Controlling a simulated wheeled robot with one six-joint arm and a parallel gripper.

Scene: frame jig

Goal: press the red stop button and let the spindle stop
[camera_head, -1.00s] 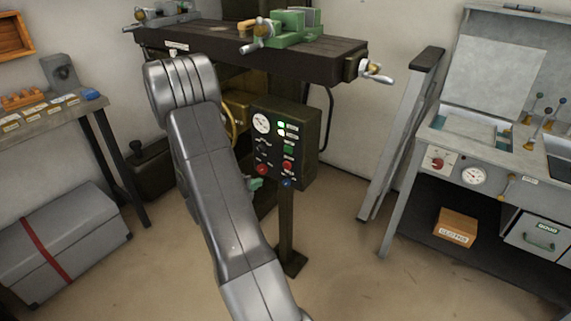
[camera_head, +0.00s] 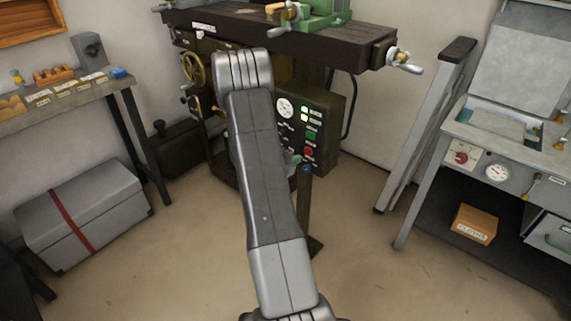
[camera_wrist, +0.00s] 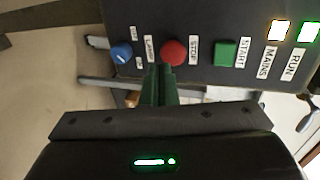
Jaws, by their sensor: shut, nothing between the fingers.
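The red stop button (camera_wrist: 174,52) is on the dark control panel (camera_wrist: 195,75), beside its STOP label; in the head view it is a red button (camera_head: 309,152) low on the panel. My gripper (camera_wrist: 157,70) is shut and empty. Its green fingertips are just below the red button in the wrist view, slightly toward the blue knob (camera_wrist: 122,52). They look apart from the button, but the gap in depth is unclear. The green START button (camera_wrist: 225,53) is right of STOP. The MAINS lamp (camera_wrist: 278,30) and RUN lamp (camera_wrist: 309,31) are lit. I cannot make out the spindle.
My arm hides part of the panel in the head view. The machine table (camera_head: 290,37) with a green vise (camera_head: 318,12) stands above and behind. A leaning grey frame (camera_head: 425,125) and grey bench (camera_head: 465,150) are on the right. Floor in front is clear.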

